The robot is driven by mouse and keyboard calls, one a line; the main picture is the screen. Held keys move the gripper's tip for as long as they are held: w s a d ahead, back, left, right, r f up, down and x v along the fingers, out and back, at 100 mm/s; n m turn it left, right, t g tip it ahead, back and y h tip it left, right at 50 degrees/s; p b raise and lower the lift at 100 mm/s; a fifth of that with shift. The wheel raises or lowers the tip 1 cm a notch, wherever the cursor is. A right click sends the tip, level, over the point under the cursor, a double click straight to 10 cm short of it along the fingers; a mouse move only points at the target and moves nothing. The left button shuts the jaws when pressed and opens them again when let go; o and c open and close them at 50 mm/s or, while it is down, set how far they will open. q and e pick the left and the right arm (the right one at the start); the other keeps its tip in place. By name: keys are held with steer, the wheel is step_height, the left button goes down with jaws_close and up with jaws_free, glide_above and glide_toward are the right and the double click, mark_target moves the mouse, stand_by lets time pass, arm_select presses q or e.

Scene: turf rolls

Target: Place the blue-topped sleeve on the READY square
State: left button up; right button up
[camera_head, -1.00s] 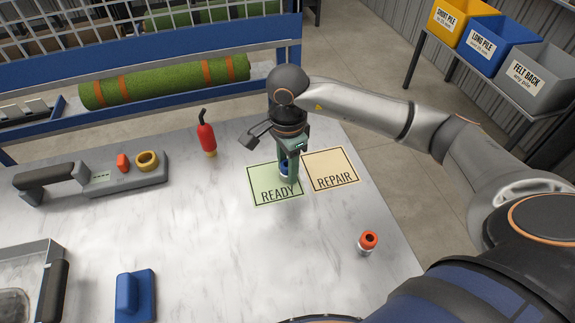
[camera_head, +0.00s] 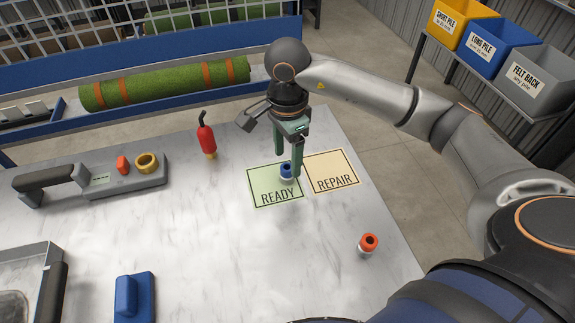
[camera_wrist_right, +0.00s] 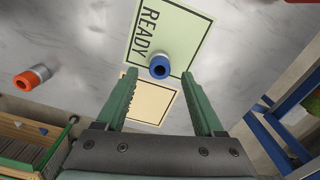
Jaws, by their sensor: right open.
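The blue-topped sleeve (camera_head: 286,172) stands upright on the green READY square (camera_head: 262,186), towards its right side. In the right wrist view the sleeve (camera_wrist_right: 159,67) is also on the READY square (camera_wrist_right: 180,35), just beyond my fingertips. My right gripper (camera_head: 288,162) is open above and around the sleeve; the wrist view shows clear gaps between it and both fingers. The tan REPAIR square (camera_head: 333,173) lies to the right of READY. My left gripper is not in view.
A red-topped sleeve (camera_head: 368,244) stands near the table's right edge. A red extinguisher-shaped item (camera_head: 207,137) stands left of READY.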

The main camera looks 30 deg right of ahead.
steer(key=shift+r, duration=1.45)
